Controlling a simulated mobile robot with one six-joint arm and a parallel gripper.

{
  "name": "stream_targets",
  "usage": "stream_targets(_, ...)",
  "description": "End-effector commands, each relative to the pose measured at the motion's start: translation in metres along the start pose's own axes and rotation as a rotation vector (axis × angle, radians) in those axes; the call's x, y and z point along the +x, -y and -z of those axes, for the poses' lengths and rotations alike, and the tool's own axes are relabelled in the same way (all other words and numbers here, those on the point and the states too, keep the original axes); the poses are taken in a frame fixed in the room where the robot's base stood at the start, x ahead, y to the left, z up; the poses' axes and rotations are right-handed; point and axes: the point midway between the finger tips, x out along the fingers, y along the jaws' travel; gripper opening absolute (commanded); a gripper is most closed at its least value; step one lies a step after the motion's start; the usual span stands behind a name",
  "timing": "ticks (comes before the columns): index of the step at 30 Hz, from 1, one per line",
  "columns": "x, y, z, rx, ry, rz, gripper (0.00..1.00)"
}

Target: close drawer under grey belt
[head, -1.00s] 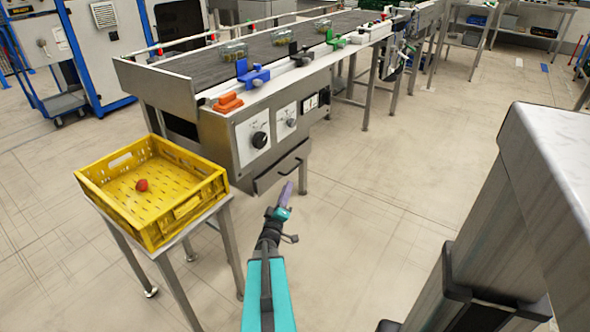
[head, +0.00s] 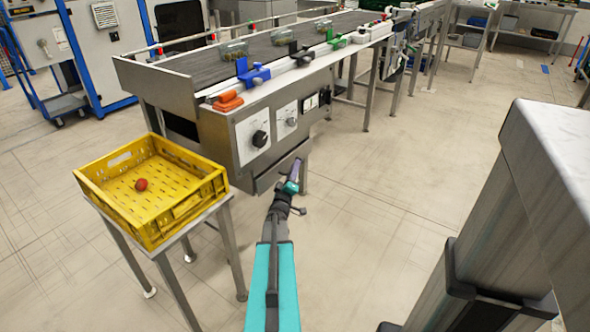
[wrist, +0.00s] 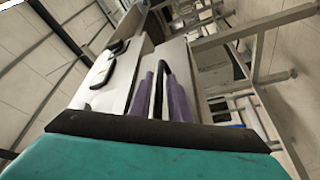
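The drawer (head: 268,179) is a grey metal front low on the near end of the grey belt's (head: 290,44) cabinet. In the head view, my gripper (head: 294,176) is at the drawer front and covers most of its dark handle. In the wrist view, the dark arched handle (wrist: 166,66) runs between my purple fingers (wrist: 162,98), which stand close together on either side of its bar. They appear shut on the handle. How far the drawer stands out is hard to tell from here.
A yellow crate (head: 205,190) with a red item (head: 141,184) inside stands on a metal stand left of the drawer. The control panel (head: 253,138) with dials is just above the drawer. The floor to the right is open.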

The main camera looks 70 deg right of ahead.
Motion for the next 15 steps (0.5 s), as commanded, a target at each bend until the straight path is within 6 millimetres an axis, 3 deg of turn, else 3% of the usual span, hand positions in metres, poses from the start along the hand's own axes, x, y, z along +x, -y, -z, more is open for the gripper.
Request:
stream_targets(11,0.0037,-0.0004,-0.0006,-0.001,0.001,0.0,0.17)
stream_targets(15,0.0036,-0.0005,-0.0008,0.0,0.001,0.0,0.0)
